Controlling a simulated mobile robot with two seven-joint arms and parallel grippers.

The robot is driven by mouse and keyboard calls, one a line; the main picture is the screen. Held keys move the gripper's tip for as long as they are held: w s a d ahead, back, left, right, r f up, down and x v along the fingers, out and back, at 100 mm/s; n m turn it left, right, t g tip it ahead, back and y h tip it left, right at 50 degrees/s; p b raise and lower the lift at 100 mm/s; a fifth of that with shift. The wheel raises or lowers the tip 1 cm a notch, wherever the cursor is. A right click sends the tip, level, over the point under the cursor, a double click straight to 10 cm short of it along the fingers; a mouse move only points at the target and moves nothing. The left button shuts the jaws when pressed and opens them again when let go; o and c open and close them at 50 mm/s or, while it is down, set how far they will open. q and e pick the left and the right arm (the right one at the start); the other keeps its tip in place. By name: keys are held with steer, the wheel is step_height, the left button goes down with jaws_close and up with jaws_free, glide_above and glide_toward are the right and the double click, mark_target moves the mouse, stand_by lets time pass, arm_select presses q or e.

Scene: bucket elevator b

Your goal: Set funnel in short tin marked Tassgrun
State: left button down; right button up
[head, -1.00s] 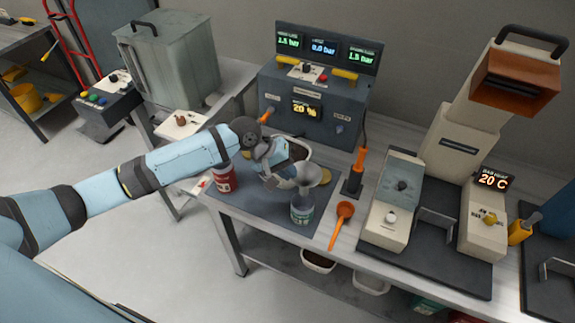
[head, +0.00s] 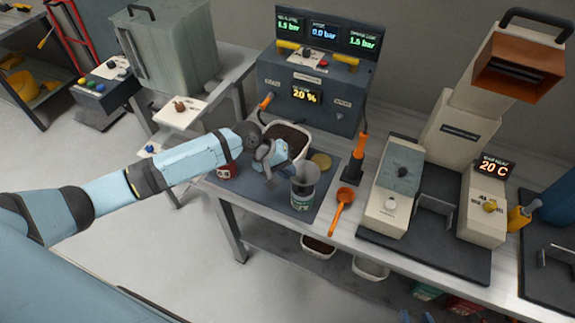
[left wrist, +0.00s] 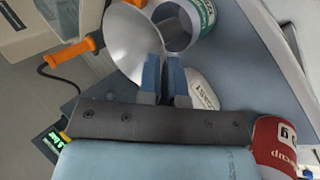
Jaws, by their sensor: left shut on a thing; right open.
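My left gripper (head: 272,168) is shut on the grey metal funnel (left wrist: 125,45) by its edge; the fingertips show in the left wrist view (left wrist: 163,72). In the head view the funnel (head: 305,170) is at the top of the short tin with a green and white label (head: 301,200). In the left wrist view this tin (left wrist: 208,14) shows its open mouth right beside the funnel. I cannot tell whether the spout is inside the tin. The label's name is too small to read.
A red tin (head: 228,172) stands left of the gripper, partly behind my arm.

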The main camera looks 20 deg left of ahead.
arm_select(q)
steer(key=shift+f+b, duration=1)
steer(key=shift+f, duration=1.75)
steer(key=c, duration=1.2)
jaws_free()
steer(key=shift+r, duration=0.15)
step_height(320, 180, up, 8)
steer(key=p, duration=0.3)
